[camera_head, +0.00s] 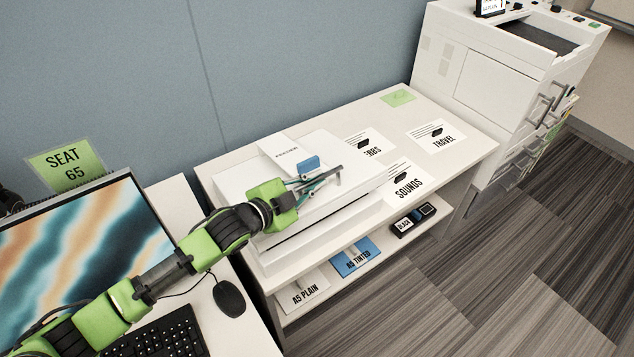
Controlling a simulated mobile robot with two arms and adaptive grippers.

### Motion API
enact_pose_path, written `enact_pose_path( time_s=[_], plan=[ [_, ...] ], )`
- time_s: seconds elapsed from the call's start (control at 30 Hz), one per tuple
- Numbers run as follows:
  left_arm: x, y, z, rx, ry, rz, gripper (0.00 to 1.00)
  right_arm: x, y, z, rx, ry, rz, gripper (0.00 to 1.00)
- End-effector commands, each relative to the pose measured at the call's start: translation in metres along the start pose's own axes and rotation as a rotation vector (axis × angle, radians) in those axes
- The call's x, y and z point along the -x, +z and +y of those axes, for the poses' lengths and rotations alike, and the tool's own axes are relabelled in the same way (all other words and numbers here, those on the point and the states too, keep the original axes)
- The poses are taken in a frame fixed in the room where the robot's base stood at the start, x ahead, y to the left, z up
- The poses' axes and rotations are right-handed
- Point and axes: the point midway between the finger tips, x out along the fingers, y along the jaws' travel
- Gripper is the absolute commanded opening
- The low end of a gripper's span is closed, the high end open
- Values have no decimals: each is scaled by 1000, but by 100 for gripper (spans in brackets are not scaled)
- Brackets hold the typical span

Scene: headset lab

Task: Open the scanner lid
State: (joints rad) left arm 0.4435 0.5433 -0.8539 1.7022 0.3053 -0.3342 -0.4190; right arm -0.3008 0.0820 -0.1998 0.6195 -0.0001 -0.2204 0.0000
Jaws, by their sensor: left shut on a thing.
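The white scanner (330,215) stands on a white table beside the desk. Its flat white lid (322,147) lies over the top and looks down or nearly so; I cannot tell if it is raised slightly. A small blue tab (308,164) stands on the lid behind my fingers. My left gripper (318,181) reaches in from the left over the lid's front part. It is shut on what seems to be the grey lid handle (338,178), mostly hidden by the fingers. My right gripper is not in view.
A monitor (85,255), keyboard (160,338) and mouse (229,298) are on the desk at left. Label cards, including TRAVEL (437,137) and SOUNDS (403,182), lie right of the scanner. A white printer (490,80) stands at back right.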

Motion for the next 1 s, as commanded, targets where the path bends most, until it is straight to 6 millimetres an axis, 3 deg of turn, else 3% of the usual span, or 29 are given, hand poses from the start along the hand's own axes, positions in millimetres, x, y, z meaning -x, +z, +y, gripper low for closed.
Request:
enact_pose_path(
  time_s=[0.03, 0.1, 0.5, 0.73, 1.0],
  plan=[
    [4, -9, -16, 17, 6, -1, 0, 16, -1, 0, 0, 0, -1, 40],
    [5, -13, -25, 22, 8, 0, 0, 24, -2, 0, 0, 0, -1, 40],
    [11, -26, -83, 19, 5, -1, 0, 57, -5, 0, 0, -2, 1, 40],
    [11, -26, -101, 19, 7, -1, 0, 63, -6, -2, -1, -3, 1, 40],
    [11, -25, -105, 21, 7, -1, 0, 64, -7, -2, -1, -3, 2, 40]
  ],
)
